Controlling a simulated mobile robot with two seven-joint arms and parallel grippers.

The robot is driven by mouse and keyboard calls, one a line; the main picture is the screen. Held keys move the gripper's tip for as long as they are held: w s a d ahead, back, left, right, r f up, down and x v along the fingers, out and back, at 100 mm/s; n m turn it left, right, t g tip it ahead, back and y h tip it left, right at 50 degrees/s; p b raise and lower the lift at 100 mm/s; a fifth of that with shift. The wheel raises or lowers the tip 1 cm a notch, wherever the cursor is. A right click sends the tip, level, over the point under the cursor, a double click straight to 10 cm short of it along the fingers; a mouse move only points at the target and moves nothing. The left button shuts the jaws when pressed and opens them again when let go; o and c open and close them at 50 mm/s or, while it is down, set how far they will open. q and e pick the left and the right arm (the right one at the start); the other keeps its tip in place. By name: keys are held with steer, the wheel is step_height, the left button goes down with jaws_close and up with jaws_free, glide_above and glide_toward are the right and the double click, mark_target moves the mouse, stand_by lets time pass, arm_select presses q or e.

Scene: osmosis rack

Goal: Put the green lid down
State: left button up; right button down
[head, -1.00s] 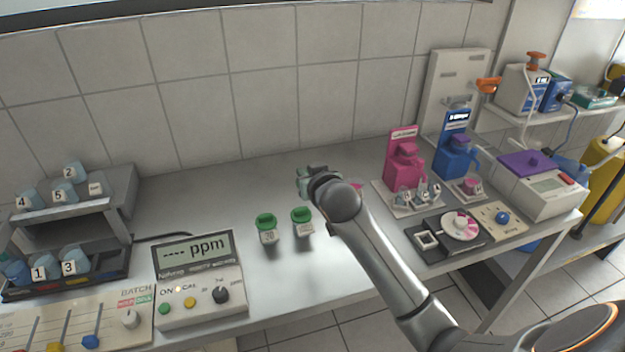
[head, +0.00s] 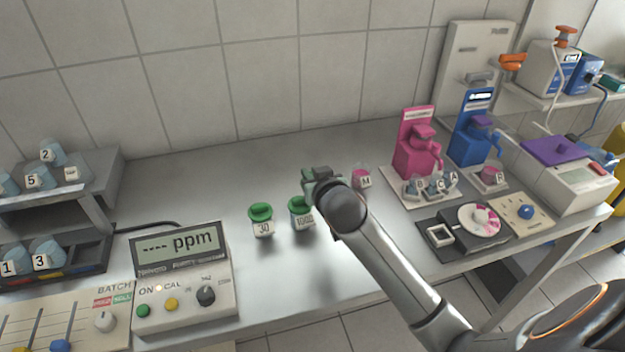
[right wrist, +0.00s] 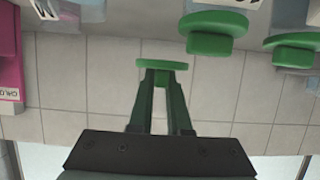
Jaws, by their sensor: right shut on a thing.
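My right gripper (head: 318,176) is above the bench in the head view, just behind and right of the jar marked 1000 (head: 303,220). In the right wrist view its green fingers (right wrist: 161,80) are shut on a round green lid (right wrist: 161,64), held at the fingertips. In the head view my own wrist mostly hides this lid. The jar marked 30 (head: 262,228) stands left of the 1000 jar. Both jars have green lids on, which also show in the wrist view (right wrist: 213,33). My left gripper is out of view.
A small pink jar marked M (head: 362,178) stands right of the gripper. The ppm meter (head: 183,270) is at front left. Pink (head: 415,145) and blue dispensers (head: 474,135) stand at right. Bare bench (head: 215,180) lies behind the jars.

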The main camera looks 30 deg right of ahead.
steer(key=shift+f, duration=0.35)
steer(key=shift+r, duration=0.1)
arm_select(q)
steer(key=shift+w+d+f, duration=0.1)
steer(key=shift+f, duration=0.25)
arm_select(e)
steer(key=c, duration=1.3)
jaws_free()
steer(key=o, duration=0.4)
steer(key=shift+o, duration=0.2)
